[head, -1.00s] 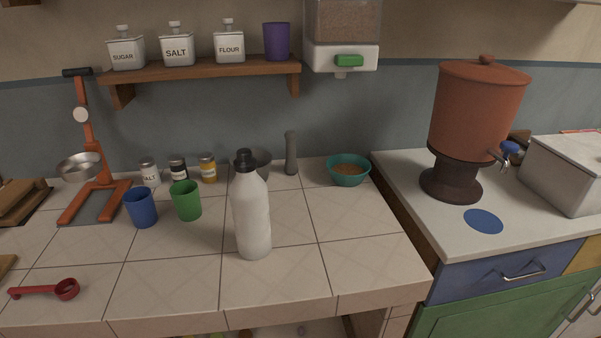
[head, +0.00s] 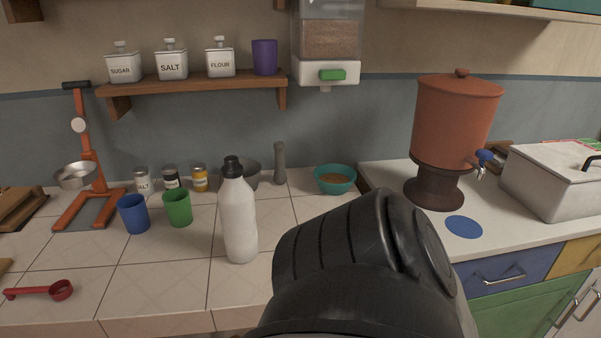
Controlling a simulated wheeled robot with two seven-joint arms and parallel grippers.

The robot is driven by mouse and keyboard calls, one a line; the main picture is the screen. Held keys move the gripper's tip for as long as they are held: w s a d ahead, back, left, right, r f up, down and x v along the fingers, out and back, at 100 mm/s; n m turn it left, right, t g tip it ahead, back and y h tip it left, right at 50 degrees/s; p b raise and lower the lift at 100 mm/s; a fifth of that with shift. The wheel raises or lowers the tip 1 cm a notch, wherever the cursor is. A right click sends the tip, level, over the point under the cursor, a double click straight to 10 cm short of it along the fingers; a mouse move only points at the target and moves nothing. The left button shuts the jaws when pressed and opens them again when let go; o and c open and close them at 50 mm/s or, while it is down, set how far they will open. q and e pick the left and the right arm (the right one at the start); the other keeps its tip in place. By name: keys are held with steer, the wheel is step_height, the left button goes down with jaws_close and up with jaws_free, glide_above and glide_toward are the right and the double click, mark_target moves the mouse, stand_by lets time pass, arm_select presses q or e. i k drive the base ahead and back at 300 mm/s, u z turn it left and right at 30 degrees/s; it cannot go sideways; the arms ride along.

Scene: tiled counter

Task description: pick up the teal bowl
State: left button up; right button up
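The teal bowl (head: 322,187) stands upright near the back right of the tiled counter, by the wall and below the grain dispenser. It holds something brown. A large black part of one of my arms fills the lower right of the head view, in front of the bowl, and hides the counter's front right part. The bowl itself is not covered by it. Neither gripper shows in the head view.
A white bottle (head: 239,218) stands to the left of my arm. A grey pestle (head: 280,165) is left of the bowl. Blue (head: 134,215) and green (head: 177,208) cups stand further left. A red-brown water dispenser (head: 454,125) stands on the right counter.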

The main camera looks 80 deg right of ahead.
mark_target(332, 179)
steer(key=k, duration=0.75)
steer(key=z, duration=0.8)
